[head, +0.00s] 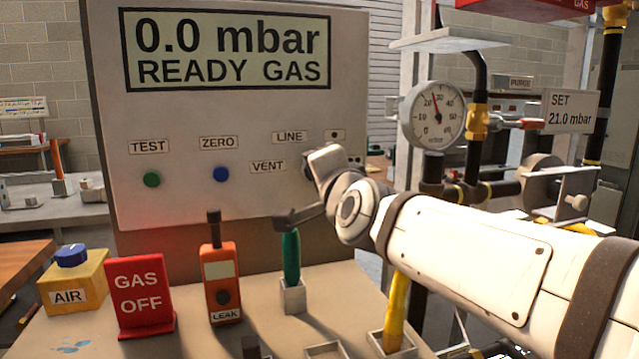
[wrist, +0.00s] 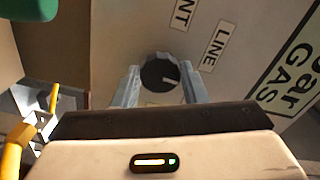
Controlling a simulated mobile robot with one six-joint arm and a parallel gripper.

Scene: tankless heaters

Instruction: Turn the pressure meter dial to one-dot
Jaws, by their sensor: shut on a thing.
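The pressure meter's black round dial (wrist: 158,72) shows in the wrist view between the two fingers of my gripper (wrist: 159,70). The fingers are shut on its sides. A short white pointer mark on the dial points right and slightly down in that view, below the direction of the LINE label (wrist: 213,46). In the head view my gripper (head: 322,163) is at the right part of the meter panel (head: 190,190) and hides most of the dial. The one-dot label (head: 334,135) is just above my gripper. The display (head: 228,50) reads 0.0 mbar, READY GAS.
A green-handled tool (head: 291,258) stands in a holder below my wrist. An orange leak detector (head: 221,285), a red GAS OFF sign (head: 141,300) and a yellow AIR box (head: 72,285) stand on the bench. A round gauge (head: 434,115) and pipes are to the right.

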